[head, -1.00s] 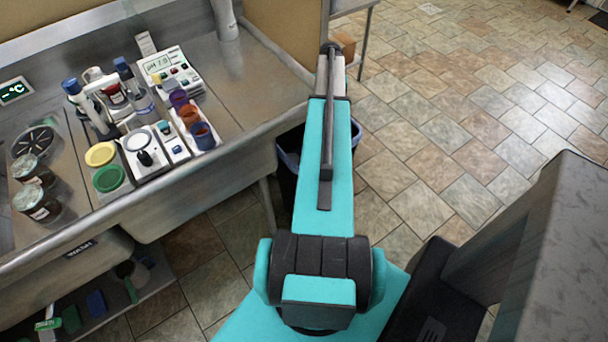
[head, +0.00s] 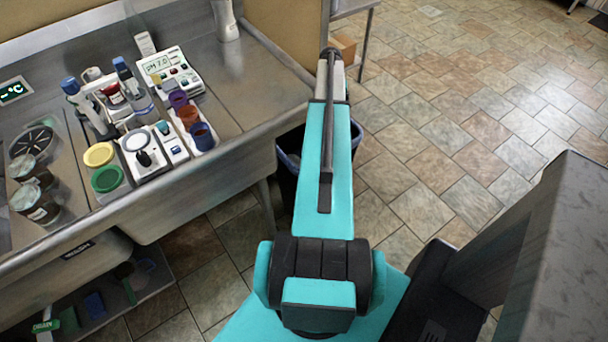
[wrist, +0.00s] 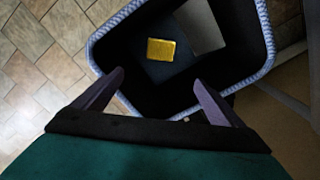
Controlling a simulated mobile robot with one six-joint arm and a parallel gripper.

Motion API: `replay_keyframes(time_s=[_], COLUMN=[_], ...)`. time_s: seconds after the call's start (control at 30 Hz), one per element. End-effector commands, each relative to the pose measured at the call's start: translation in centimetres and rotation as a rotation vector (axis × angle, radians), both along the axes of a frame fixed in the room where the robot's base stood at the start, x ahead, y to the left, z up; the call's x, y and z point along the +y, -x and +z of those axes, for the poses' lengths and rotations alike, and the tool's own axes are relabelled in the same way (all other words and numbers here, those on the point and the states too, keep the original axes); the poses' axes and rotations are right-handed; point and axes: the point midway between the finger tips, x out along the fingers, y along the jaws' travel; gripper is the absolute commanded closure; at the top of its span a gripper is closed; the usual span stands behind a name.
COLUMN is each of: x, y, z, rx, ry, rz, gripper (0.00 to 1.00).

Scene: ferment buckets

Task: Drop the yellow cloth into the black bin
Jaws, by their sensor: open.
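The black bin (wrist: 262,78) with a pale blue liner over its rim stands on the floor below my gripper in the wrist view. In the head view the bin (head: 287,180) is partly hidden behind my arm. The yellow cloth (wrist: 160,50) lies inside the bin, seen from above as a small folded square. My gripper (wrist: 148,88) is open and empty over the near part of the bin opening, its two fingers apart. The cloth is apart from the fingers. In the head view my gripper is hidden by my arm.
A grey-white flat piece (wrist: 202,25) also lies in the bin. A steel counter (head: 255,95) with bottles, coloured cups and a meter (head: 168,68) stands left of my arm. A cardboard box (head: 343,46) is behind.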

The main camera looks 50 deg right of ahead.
Motion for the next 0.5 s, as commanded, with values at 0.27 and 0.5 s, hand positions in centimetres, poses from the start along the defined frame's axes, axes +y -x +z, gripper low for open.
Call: replay_keyframes(time_s=[0.27,0.5], x=[0.0,0.0], y=[0.0,-0.1], z=[0.7,2.9], rx=[-0.001,-0.001], ry=[0.001,0.002], rz=[0.0,0.0], gripper=[0.09,0.09])
